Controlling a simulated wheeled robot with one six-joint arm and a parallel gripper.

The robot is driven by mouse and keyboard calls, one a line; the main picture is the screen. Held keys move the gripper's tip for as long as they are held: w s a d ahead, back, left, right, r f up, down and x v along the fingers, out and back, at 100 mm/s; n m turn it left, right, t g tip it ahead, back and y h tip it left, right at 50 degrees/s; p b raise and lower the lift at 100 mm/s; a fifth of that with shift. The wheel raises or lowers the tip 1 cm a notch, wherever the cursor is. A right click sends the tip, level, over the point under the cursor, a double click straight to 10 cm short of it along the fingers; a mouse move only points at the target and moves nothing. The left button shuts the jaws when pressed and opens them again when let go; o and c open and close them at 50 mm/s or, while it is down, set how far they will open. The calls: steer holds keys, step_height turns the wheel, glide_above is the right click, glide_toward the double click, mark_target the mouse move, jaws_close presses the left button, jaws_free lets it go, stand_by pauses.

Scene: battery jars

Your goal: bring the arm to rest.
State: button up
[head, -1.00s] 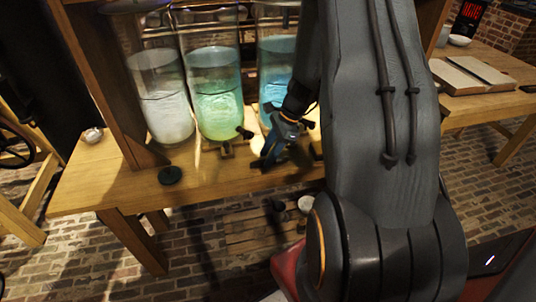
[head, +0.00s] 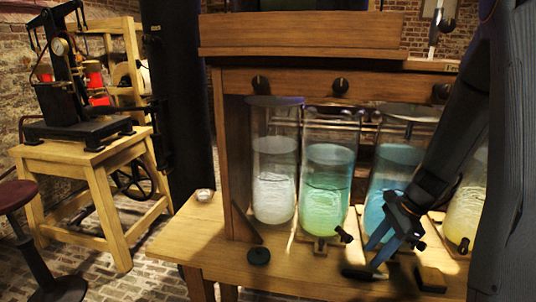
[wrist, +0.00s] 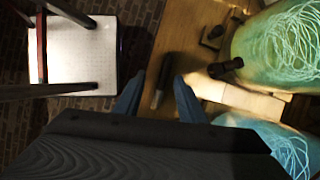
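My gripper (head: 380,245) shows in the head view, pointing down in front of the blue jar (head: 393,180), low over the wooden bench (head: 215,240). Its two bluish fingers also show in the wrist view (wrist: 158,98), spread apart with a gap between them. A small dark piece (head: 362,273) lies on the bench just below the fingertips. It shows in the wrist view beyond the gap (wrist: 160,85), and I see nothing gripped. My arm covers the bench's right side in the head view.
A clear jar (head: 274,180), a green jar (head: 328,185) and a yellow jar (head: 465,205) stand in the wooden frame. The green jar has a black tap (head: 344,235). A machine stand (head: 85,155) and stool (head: 25,195) are at left.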

steer(key=s+a+r+n+h, duration=0.2)
steer(key=s+a+r+n, duration=0.2)
steer(key=n, duration=0.5)
steer(key=s+a+r+n+h, duration=0.2)
steer(key=s+a+r+n, duration=0.1)
steer(key=s+a+n, duration=0.6)
steer(key=shift+s+a+r+n+g, duration=0.35)
steer(key=shift+a+n, duration=0.35)
steer(key=shift+a, duration=0.55)
